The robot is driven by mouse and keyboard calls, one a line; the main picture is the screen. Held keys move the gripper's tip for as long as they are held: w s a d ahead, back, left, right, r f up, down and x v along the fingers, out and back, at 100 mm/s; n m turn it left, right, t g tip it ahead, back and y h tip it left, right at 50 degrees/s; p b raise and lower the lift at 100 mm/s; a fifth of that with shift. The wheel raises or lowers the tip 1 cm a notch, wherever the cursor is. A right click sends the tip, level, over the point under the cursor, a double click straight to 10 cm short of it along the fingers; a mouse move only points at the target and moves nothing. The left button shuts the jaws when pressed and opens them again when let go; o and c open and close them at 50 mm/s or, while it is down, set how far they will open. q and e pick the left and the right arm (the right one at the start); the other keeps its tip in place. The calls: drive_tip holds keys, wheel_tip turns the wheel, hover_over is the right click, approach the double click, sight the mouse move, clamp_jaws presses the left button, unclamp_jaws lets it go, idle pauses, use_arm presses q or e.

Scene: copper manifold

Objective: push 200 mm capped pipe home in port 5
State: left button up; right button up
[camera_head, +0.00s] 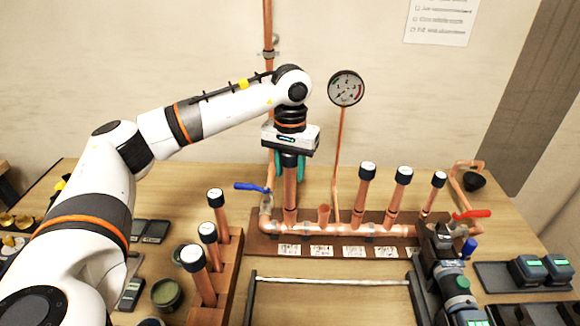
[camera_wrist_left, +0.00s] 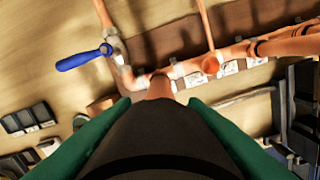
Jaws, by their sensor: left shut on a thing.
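My left gripper (camera_head: 290,166) has its teal fingers shut on the dark cap of an upright copper pipe (camera_head: 290,192). The pipe stands at the leftmost port of the copper manifold (camera_head: 340,230), its lower end meeting the port. How deep it sits I cannot tell. In the left wrist view the dark cap (camera_wrist_left: 160,140) fills the space between the green fingers, and the pipe (camera_wrist_left: 160,88) shows beyond it at the manifold. The port beside it holds a short open stub (camera_head: 323,215). Three other capped pipes (camera_head: 365,190) stand in ports further right. My right gripper is not in view.
A blue-handled valve (camera_head: 252,187) is close left of the held pipe; a red-handled valve (camera_head: 471,214) is at the right end. A gauge (camera_head: 346,88) rises behind. A wooden rack (camera_head: 229,262) holds three capped pipes at front left. A dark tool (camera_head: 445,270) stands front right.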

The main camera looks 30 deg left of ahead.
use_arm(q)
drive_tip(key=shift+f, duration=0.15)
idle(0.3)
drive_tip(key=o, duration=1.5)
drive_tip(key=shift+o, duration=0.2)
drive_tip(key=shift+r+p, duration=2.15)
drive_tip(key=shift+r, duration=1.45)
drive_tip(key=shift+f, duration=0.1)
